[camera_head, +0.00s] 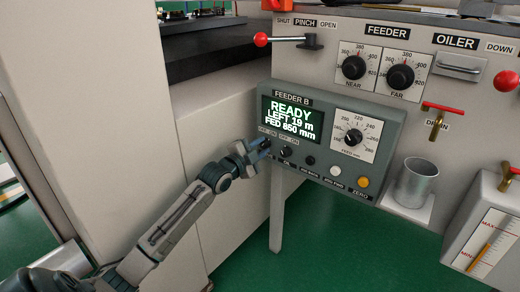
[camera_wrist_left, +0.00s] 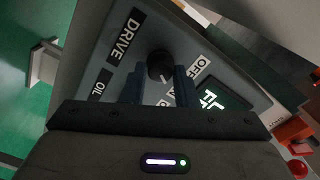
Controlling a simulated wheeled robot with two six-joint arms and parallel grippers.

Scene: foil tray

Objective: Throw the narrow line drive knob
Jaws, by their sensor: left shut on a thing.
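The drive knob (camera_wrist_left: 160,66) is a small dark round knob on the grey Feeder B panel (camera_head: 388,108). In the left wrist view it sits between the two blue fingers, beside a DRIVE label (camera_wrist_left: 125,38) and an OFF label on the other side. My left gripper (camera_head: 264,147) is shut on this knob at the lower left of the panel. In the head view the gripper hides most of it. The green display (camera_head: 290,117) reads READY, LEFT 19 m, FED 850 mm. My right gripper is not in view.
A second dark knob (camera_head: 286,151) is close to the right of my gripper, then black, white (camera_head: 335,170) and yellow (camera_head: 363,182) buttons. A larger dial (camera_head: 353,137) is above them. A red-balled lever (camera_head: 262,39) and a metal cup (camera_head: 416,182) stand further off.

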